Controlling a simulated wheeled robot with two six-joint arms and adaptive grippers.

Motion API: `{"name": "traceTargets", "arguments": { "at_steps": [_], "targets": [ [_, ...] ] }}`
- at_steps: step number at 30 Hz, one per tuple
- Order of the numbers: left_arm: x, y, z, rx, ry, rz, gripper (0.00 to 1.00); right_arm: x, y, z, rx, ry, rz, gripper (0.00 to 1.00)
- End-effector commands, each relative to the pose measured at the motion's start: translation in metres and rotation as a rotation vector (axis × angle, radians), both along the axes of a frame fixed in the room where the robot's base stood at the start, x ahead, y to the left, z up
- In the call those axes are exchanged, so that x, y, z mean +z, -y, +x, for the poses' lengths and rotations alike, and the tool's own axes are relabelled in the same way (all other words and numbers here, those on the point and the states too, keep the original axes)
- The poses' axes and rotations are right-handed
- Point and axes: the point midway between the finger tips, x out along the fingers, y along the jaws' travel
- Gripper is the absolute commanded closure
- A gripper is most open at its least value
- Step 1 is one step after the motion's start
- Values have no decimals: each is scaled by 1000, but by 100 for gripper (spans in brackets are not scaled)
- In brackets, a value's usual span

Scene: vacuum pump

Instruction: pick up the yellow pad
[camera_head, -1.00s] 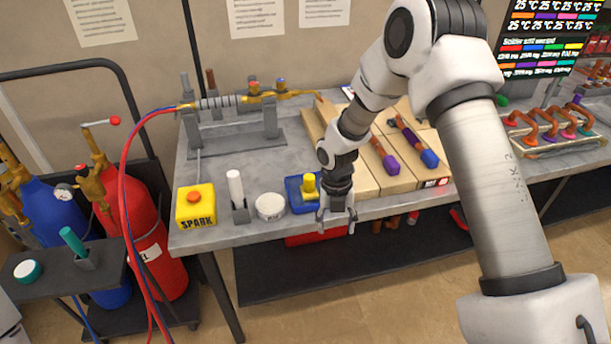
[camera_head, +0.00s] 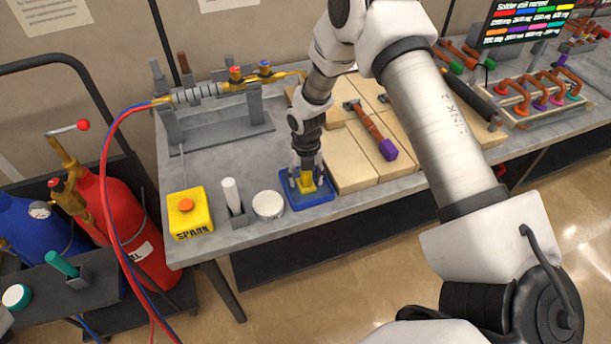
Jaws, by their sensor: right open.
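The yellow pad (camera_head: 307,184) is a small yellow block standing in a shallow blue tray (camera_head: 322,195) near the front edge of the workbench. My right gripper (camera_head: 306,188) points down over the tray, its fingers on either side of the yellow pad. The gripper is open, and I cannot tell whether a finger touches the pad. The gripper hides the upper part of the pad. My left gripper is not in view.
A white round tin (camera_head: 268,205), a white stick in a grey holder (camera_head: 232,197) and a yellow SPARK box (camera_head: 186,212) stand left of the tray. Wooden blocks (camera_head: 350,165) lie close on the right. A grey stand (camera_head: 215,125) with brass fittings is behind.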

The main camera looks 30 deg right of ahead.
Motion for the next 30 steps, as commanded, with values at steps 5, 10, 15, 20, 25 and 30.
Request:
{"name": "traceTargets", "arguments": {
  "at_steps": [5,10,15,20,25,30],
  "targets": [
    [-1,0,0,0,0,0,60,-2,0,0,0,1,0,39],
    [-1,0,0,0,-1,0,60,-2,0,0,0,1,0,92],
    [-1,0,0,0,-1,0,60,-2,0,0,0,1,0,100],
    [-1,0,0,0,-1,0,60,-2,0,1,0,3,1,100],
    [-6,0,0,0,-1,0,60,3,0,1,-1,5,1,100],
    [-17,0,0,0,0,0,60,19,0,2,-1,6,1,100]
  ]
}}
